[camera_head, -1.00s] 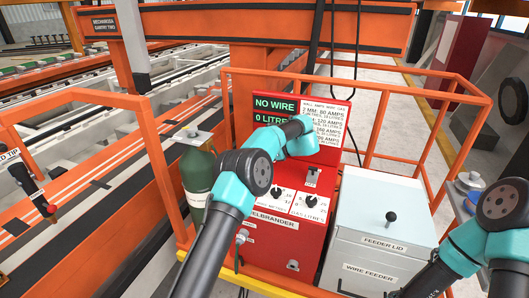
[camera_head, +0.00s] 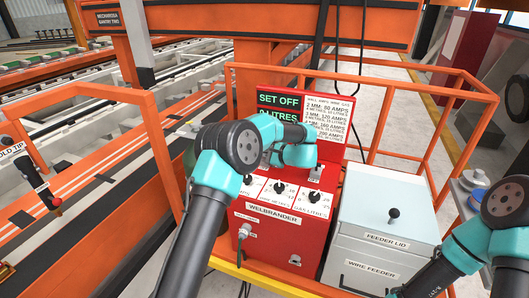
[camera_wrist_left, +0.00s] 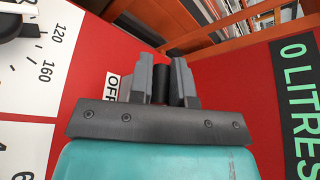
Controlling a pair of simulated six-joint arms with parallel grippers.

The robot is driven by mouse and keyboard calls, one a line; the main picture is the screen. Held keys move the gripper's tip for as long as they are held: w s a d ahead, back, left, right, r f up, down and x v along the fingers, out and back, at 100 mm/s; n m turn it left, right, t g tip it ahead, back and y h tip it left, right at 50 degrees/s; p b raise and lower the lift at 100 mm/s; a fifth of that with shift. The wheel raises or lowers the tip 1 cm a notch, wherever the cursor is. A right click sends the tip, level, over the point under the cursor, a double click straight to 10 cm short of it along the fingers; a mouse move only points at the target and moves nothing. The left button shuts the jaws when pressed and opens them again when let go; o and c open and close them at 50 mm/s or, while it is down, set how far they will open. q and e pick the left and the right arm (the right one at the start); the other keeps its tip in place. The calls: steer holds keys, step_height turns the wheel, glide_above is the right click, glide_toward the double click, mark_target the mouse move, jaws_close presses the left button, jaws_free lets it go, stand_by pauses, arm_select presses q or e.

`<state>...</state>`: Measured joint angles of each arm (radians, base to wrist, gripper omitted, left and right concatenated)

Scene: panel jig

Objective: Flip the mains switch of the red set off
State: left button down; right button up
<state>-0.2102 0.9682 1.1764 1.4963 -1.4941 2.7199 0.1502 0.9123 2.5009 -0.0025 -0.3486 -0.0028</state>
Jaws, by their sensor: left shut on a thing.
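The red set (camera_head: 285,235), lettered WELBRANDER, stands at the middle of the head view. Its display (camera_head: 279,105) reads SET OFF above a partly covered litres line. In the left wrist view, my left gripper (camera_wrist_left: 160,80) is shut on a short black switch lever (camera_wrist_left: 160,84) on the red panel. An OFF label (camera_wrist_left: 112,87) is beside the left finger, partly covered. In the head view my left arm hides the lever and fingertips. My right arm shows at the lower right, but its gripper is out of the frame.
Dials (camera_head: 278,188) line the set's sloping front. A grey wire feeder (camera_head: 375,245) with a black lid knob stands close on the right. Orange rails (camera_head: 430,75) surround both. A green cylinder stands at the left, largely behind my arm.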

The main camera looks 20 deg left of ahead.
stand_by(0.4)
arm_select(q)
steer(key=c, duration=1.1)
jaws_free()
steer(key=v, duration=1.7)
steer(key=shift+s+d, duration=0.2)
steer(key=shift+d, duration=0.05)
